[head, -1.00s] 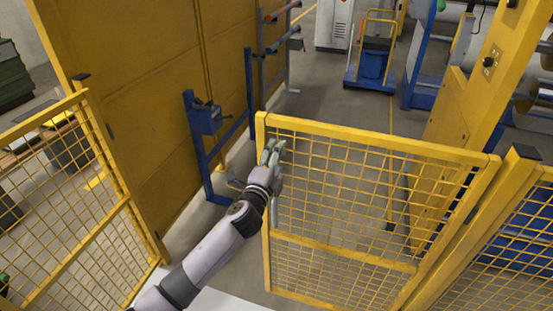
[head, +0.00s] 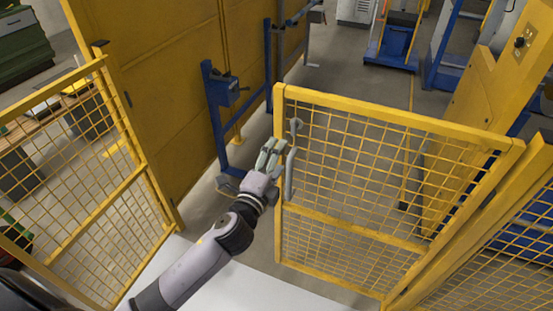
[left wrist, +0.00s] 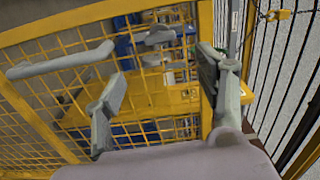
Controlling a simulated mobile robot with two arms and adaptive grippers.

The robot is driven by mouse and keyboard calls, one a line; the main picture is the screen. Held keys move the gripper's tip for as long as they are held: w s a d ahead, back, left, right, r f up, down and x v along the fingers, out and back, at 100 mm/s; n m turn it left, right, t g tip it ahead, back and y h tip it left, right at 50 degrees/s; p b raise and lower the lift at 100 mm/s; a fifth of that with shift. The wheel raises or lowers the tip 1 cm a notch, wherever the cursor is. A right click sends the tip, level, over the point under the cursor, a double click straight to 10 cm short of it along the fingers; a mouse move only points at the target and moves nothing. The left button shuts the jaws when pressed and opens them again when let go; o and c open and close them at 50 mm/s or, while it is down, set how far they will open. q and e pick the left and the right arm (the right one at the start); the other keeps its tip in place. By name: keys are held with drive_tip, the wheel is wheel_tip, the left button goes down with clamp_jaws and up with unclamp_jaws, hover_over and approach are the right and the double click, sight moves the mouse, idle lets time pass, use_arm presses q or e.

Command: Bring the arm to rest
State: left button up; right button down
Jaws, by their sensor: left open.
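My left arm reaches in from the lower left in the head view. Its left gripper (head: 271,155) is open and empty, just left of the yellow mesh gate's free edge. The gate (head: 400,125) has a grey handle (head: 289,175) near that edge; the gripper is close beside it, and I cannot tell from the head view whether they touch. In the left wrist view, the two fingers of the gripper (left wrist: 165,85) are spread wide with nothing between them. The handle (left wrist: 60,62) lies outside them, to the left. My right gripper is not in view.
A mesh fence panel (head: 85,190) stands at the left, with a tall yellow panel (head: 160,80) behind it. A blue stand (head: 215,110) is beyond the gap. Open grey floor (head: 345,75) lies behind the gate. A yellow post (head: 475,130) stands at the right.

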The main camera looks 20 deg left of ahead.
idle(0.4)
use_arm(q)
drive_tip(key=s+a+f+n+g+b, duration=0.1)
drive_tip(key=s+f+n+g, duration=0.2)
drive_tip(key=f, duration=1)
drive_tip(key=s+a+f+n+g+y+b, duration=0.1)
drive_tip(key=s+a+f+n+g, duration=0.3)
drive_tip(key=f, duration=1)
drive_tip(key=s+d+f+g+b, duration=0.15)
drive_tip(key=s+f, duration=0.35)
drive_tip(key=f, duration=0.8)
drive_tip(key=s+a+f+n+g+b, duration=0.1)
drive_tip(key=s+f+n+g, duration=0.3)
drive_tip(key=s+f, duration=1.3)
drive_tip(key=shift+s+f+n+g, duration=0.35)
drive_tip(key=shift+s+g, duration=0.2)
drive_tip(key=shift+s, duration=0.55)
drive_tip(key=s+f+n+g, duration=0.1)
drive_tip(key=s+f, duration=0.1)
drive_tip(key=s, duration=0.3)
drive_tip(key=s+f+n+g, duration=0.1)
drive_tip(key=s+f, duration=0.1)
drive_tip(key=s, duration=0.4)
drive_tip(key=s+f+n+g+b, duration=0.1)
drive_tip(key=s+f, duration=0.1)
drive_tip(key=s, duration=0.4)
drive_tip(key=shift+s+d+f+n, duration=0.15)
drive_tip(key=shift+s+d+n, duration=0.05)
drive_tip(key=shift+d+n, duration=0.2)
